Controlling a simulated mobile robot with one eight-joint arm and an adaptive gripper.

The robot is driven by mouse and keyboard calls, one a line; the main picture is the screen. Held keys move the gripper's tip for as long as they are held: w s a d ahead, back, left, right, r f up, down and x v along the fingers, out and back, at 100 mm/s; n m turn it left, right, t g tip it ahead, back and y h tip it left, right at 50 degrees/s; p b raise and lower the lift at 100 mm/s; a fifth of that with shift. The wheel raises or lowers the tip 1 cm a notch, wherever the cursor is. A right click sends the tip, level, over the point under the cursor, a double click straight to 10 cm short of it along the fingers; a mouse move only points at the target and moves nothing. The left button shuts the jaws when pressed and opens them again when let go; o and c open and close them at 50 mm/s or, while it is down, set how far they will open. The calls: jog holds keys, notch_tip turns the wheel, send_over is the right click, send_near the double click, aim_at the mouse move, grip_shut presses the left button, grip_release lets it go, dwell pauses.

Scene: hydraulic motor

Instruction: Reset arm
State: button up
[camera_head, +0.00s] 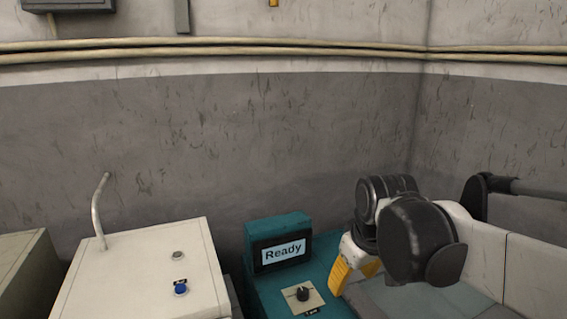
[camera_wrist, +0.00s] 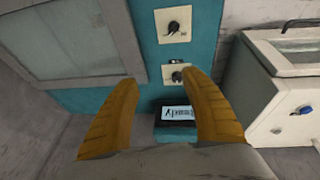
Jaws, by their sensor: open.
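My gripper (camera_head: 352,274) hangs at the lower right of the head view, above the teal machine (camera_head: 262,291). Its yellow fingers point down, and part of the gripper is hidden behind my dark wrist. In the wrist view my gripper (camera_wrist: 158,82) shows two yellow fingers spread apart with nothing between them. Past the fingertips are the teal panel and a black knob (camera_wrist: 176,76) on a pale plate. I cannot tell how far the fingertips are from the panel.
A screen reading "Ready" (camera_head: 283,251) stands on the teal machine, with a black knob (camera_head: 303,294) in front. To the left is a white cabinet (camera_head: 135,275) with a blue button (camera_head: 181,289) and a bent pipe (camera_head: 98,210). A grey wall (camera_head: 230,150) stands behind.

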jog(key=s+d+f+m+t, duration=0.1)
jog(key=s+d+f+m, duration=0.1)
jog(key=s, duration=0.5)
jog(key=s+d+f+m+t, duration=0.2)
jog(key=s+f+m, duration=0.1)
jog(key=s, duration=0.3)
jog(key=shift+s+d+b, duration=0.3)
jog(key=shift+s+b, duration=0.05)
dwell(1.0)
